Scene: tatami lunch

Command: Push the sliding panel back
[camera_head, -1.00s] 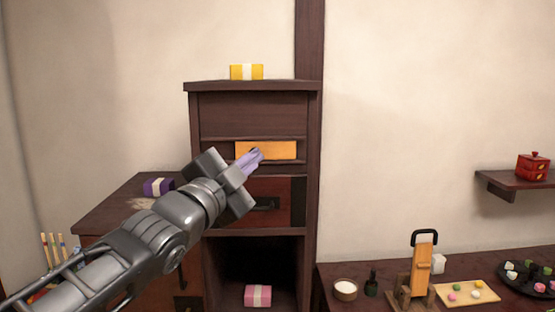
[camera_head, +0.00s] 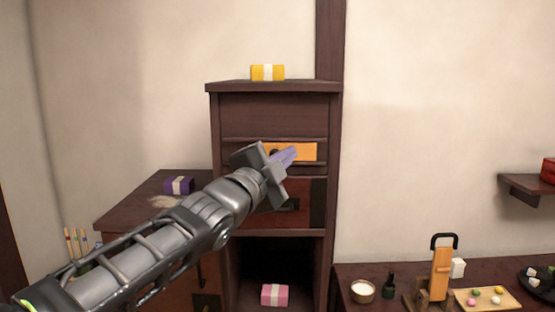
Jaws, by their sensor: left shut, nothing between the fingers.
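The orange sliding panel (camera_head: 306,151) sits in a slot across the upper middle of the dark wooden cabinet (camera_head: 272,112). A dark round spot (camera_head: 274,153) shows on its left part. My left gripper (camera_head: 291,154) comes in from the lower left, its lavender fingers shut and empty. The fingers overlap the middle of the panel in the head view. I cannot tell whether they touch it. My right gripper is not in view.
A yellow wrapped box (camera_head: 267,73) is on the cabinet top, a pink one (camera_head: 274,294) in the open bottom compartment. A purple one (camera_head: 179,185) is on the low side cabinet (camera_head: 135,197). A counter (camera_head: 400,268) with dishes stands right.

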